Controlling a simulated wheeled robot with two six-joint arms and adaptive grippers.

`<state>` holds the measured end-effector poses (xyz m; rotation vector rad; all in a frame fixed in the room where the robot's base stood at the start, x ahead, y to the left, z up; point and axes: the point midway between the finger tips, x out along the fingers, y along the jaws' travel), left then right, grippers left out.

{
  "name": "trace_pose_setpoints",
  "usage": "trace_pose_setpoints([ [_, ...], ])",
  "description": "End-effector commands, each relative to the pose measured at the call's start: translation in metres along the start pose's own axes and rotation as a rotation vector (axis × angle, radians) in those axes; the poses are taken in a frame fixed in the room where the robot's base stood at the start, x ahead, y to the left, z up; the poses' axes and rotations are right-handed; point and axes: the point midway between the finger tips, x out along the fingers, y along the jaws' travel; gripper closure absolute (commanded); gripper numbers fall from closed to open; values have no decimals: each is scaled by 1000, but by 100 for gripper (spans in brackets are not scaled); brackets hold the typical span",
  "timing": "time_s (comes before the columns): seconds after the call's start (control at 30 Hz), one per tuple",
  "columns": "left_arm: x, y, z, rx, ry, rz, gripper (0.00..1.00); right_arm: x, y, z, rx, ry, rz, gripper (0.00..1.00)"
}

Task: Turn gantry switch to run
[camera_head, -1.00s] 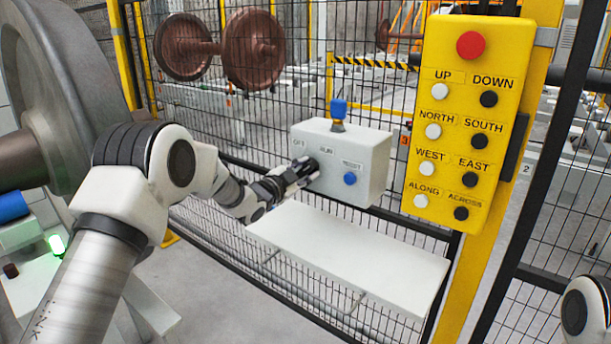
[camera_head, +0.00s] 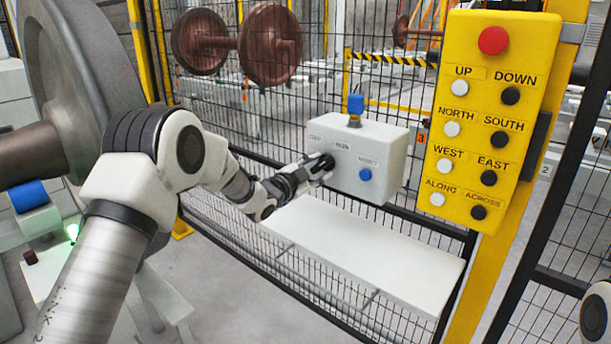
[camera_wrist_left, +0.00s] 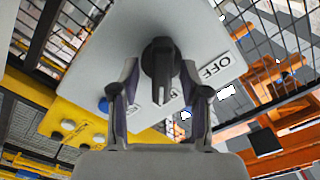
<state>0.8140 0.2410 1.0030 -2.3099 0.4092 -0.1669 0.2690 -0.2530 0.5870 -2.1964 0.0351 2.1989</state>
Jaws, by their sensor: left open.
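The gantry switch is a black rotary knob (camera_head: 327,162) on the front of a light grey box (camera_head: 372,150), below small labels. In the left wrist view the knob (camera_wrist_left: 160,60) stands between my two fingers, with its bar pointing down the picture. The OFF label (camera_wrist_left: 214,67) lies to its right; another label is partly hidden by a finger. My left gripper (camera_head: 320,170) is at the knob, also seen in the left wrist view (camera_wrist_left: 160,72). Its fingers are open on either side; I cannot tell whether they touch it. My right gripper is out of frame.
A blue button (camera_head: 365,174) sits right of the knob, and a blue-topped part (camera_head: 355,104) stands on the box. A yellow push-button panel (camera_head: 488,120) is to the right. A white shelf (camera_head: 365,255) lies below. Mesh fencing stands behind.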

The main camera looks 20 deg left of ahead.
Motion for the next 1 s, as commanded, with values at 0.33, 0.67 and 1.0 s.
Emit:
trace_pose_setpoints([
  [0.33, -85, 0, 2, -7, -3, 0, 54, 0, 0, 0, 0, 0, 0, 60],
  [0.67, -106, 1, 2, -1, -2, 2, 54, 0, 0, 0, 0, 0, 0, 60],
  [1.0, -106, 6, 5, -14, -14, 11, 54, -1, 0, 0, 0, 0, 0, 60],
])
